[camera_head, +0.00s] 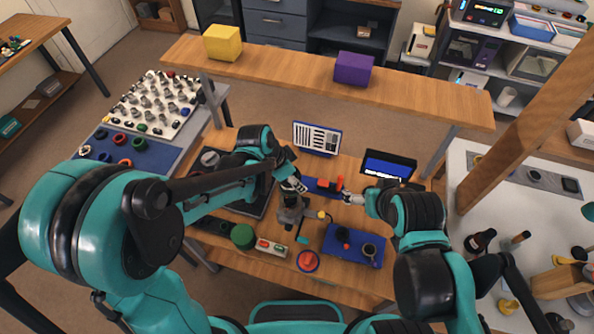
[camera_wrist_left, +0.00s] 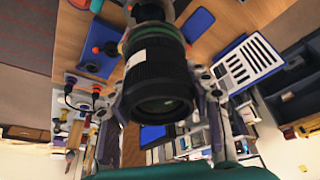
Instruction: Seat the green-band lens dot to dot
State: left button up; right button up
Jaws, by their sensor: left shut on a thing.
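The green-band lens (camera_wrist_left: 160,82) is a black barrel with a green ring and a white label, held between the fingers of my left gripper (camera_head: 293,186) in the left wrist view. A dark grey device on a stand (camera_head: 290,212) is just below this gripper in the head view; the lens is hard to make out there. Whether lens and device touch, I cannot tell.
A blue mat (camera_head: 340,250) with small dark parts lies at the front right of the bench. A green round thing (camera_head: 242,236), a switch box (camera_head: 271,247) and a red round part (camera_head: 308,261) are at the front. A chart panel (camera_head: 317,138) and a dark screen (camera_head: 389,166) stand behind.

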pick_arm(q)
jog(key=shift+s+f, duration=0.15)
jog(key=shift+f, duration=0.1)
jog(key=shift+a+f+b, duration=0.1)
jog(key=shift+f+b, duration=0.2)
jog(key=shift+b, duration=0.1)
notch_tip(320, 180, down, 4)
jog(key=b, duration=0.2)
jog(key=shift+r+b, duration=0.25)
jog(key=shift+b, duration=0.05)
jog(key=shift+f+b, duration=0.5)
jog(key=shift+f, duration=0.05)
jog(key=shift+f+b, duration=0.35)
jog(key=shift+b, duration=0.35)
dwell(0.8)
jog(key=shift+f, duration=0.25)
jog(key=shift+f+b, duration=0.15)
jog(key=shift+b, duration=0.3)
dwell(0.3)
